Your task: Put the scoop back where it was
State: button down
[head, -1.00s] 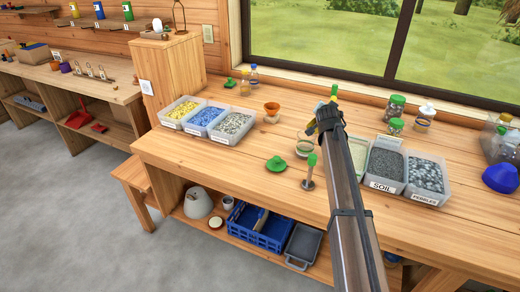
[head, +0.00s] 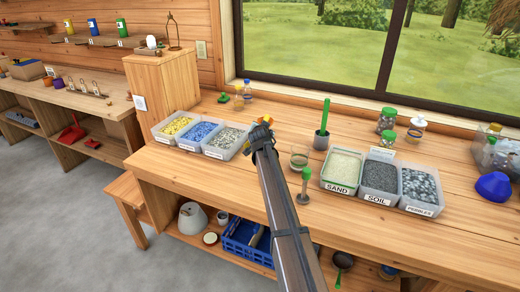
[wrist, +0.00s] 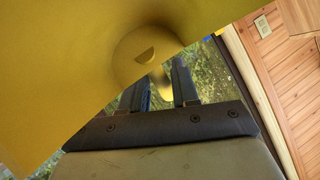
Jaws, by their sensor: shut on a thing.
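My gripper (head: 262,130) is over the workbench, just right of the bin of pale chips. In the wrist view the two dark fingers (wrist: 160,88) are shut on a large yellow thing (wrist: 70,65), which I take to be the scoop. Its yellow body fills the upper left of that view, with a rounded boss facing the camera.
Bins of yellow, blue and pale chips (head: 227,141) stand left of the gripper. A glass jar (head: 299,160), a green-topped tool (head: 304,186) and a grey pot with a green handle (head: 322,138) stand to the right, before bins of sand (head: 340,188), soil and pebbles.

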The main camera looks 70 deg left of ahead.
jog(key=shift+f, duration=3.55)
jog(key=shift+f, duration=0.1)
jog(key=c, duration=0.8)
grip_release()
jog(key=shift+c, duration=0.2)
jog(key=v, duration=1.2)
jog(key=shift+w, duration=0.1)
